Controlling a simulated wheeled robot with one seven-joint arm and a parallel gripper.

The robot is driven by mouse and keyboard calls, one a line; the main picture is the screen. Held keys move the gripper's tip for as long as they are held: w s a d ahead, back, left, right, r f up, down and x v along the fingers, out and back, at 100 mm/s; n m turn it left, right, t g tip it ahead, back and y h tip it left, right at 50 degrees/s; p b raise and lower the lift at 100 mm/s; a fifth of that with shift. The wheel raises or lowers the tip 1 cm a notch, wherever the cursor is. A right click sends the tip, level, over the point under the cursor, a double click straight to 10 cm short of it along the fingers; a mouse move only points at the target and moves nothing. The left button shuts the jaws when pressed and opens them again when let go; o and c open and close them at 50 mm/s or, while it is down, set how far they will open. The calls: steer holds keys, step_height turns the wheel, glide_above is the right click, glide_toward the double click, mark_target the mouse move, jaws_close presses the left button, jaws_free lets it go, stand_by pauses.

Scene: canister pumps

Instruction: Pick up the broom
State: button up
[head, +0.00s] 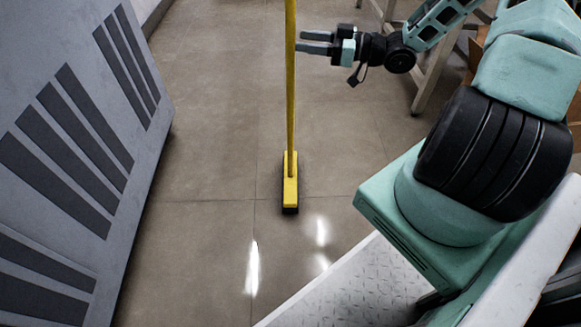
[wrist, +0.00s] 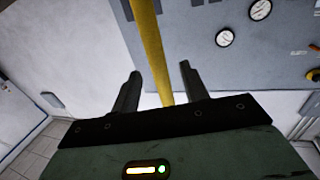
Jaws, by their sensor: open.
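The yellow broom (head: 290,95) stands upright on the tiled floor in the head view, its yellow head block (head: 290,182) with dark bristles at the bottom. The top of its handle is out of the picture. My gripper (head: 300,42) is at the upper part of the handle, coming from the right, with its fingers pointing left. In the wrist view the yellow handle (wrist: 150,50) runs between and beyond the two dark fingers of my gripper (wrist: 158,82). The fingers are apart, with gaps on both sides of the handle; I cannot tell how deep between them it lies.
A grey cabinet (head: 75,140) with dark vent slots stands on the left. A grey panel with gauges (wrist: 260,10) shows in the wrist view. A light metal frame (head: 430,85) stands behind my arm. The floor (head: 215,130) around the broom is clear.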

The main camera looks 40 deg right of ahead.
mark_target(290, 36)
steer(key=b+x, duration=0.1)
steer(key=x, duration=0.1)
steer(key=b+x, duration=0.1)
steer(key=x, duration=0.1)
steer(key=shift+w+a+r, duration=0.15)
steer(key=shift+w+r, duration=0.05)
steer(key=shift+w, duration=0.2)
jaws_close()
steer(key=shift+r, duration=0.1)
steer(key=shift+r, duration=0.1)
